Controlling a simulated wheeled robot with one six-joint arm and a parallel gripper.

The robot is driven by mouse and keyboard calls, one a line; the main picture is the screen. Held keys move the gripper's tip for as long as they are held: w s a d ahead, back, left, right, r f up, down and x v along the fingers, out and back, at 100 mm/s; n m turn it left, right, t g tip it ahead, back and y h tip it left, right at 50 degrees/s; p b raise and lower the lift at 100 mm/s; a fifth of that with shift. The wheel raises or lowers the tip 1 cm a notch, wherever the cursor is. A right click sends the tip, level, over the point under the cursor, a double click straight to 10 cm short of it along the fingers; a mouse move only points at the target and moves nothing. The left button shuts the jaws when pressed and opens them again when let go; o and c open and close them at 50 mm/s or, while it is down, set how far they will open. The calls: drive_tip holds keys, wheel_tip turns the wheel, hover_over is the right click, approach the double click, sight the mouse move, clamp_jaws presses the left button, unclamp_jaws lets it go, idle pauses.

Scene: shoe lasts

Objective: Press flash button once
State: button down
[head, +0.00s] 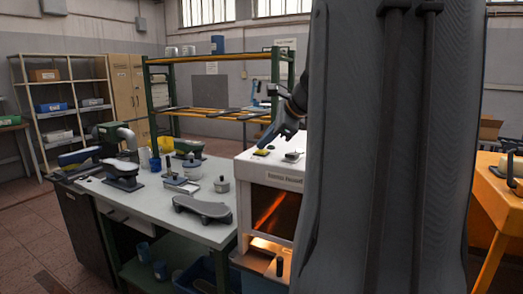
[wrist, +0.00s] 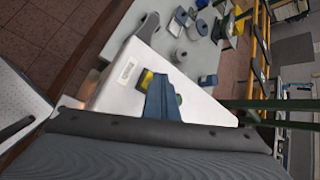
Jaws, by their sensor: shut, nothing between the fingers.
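A white machine (head: 272,172) with a glowing orange window stands at the right end of the grey table. A small yellow piece (head: 261,152), possibly the flash button, is on its top; I cannot read a label on it. My gripper (head: 265,144) is shut and empty, pointing down just above this piece. In the wrist view my blue fingers (wrist: 160,78) are beside the yellow piece (wrist: 146,78) over the white top (wrist: 112,92), partly covering the area. I cannot tell if they touch it.
A dark knob (head: 292,156) sits right of the yellow piece. The grey table (head: 150,198) holds shoe lasts, pots and a grey sole-shaped piece (head: 202,208). A green and orange rack (head: 212,57) stands behind. An orange table (head: 489,196) is at right. My arm hides much of the right side.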

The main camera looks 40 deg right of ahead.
sight(265, 151)
idle(0.3)
drive_tip(key=shift+r+p, duration=0.9)
drive_tip(key=shift+p, duration=0.05)
drive_tip(key=shift+r, duration=0.1)
wheel_tip(265, 151, up, 5)
drive_tip(key=p, duration=0.4)
drive_tip(key=shift+p, duration=0.3)
